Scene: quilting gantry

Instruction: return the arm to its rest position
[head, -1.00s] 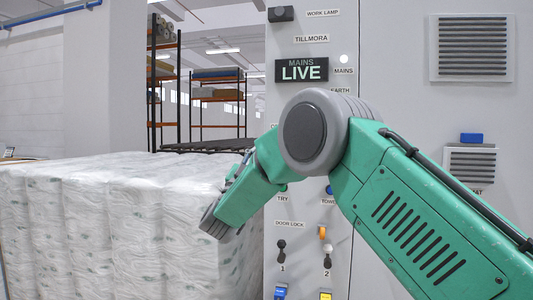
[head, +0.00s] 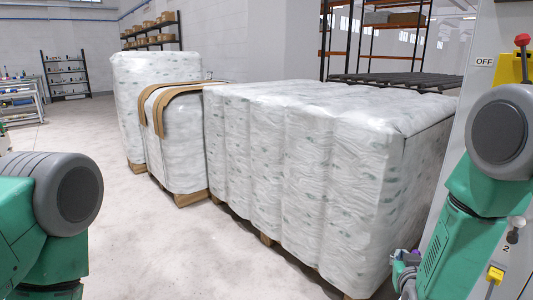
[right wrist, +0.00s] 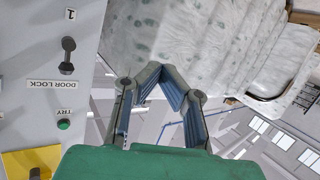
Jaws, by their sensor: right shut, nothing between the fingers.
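My right arm (head: 462,235), green with grey joints, hangs bent at the right edge of the head view, in front of the grey control cabinet. My right gripper (head: 405,268) is low there, in front of the near end of the wrapped stack and mostly hidden by the arm. In the right wrist view the fingers of the gripper (right wrist: 161,70) come together at the tips with nothing between them. They point toward the white wrapping. My left arm (head: 45,215) shows at the left edge; its gripper is out of the picture.
A large white-wrapped stack (head: 300,150) on pallets fills the middle. The grey cabinet (head: 490,100) with a yellow lockout plate (head: 515,68) stands close at right. In the wrist view, the cabinet shows a DOOR LOCK switch (right wrist: 67,55). Open floor (head: 130,250) lies left of the stack.

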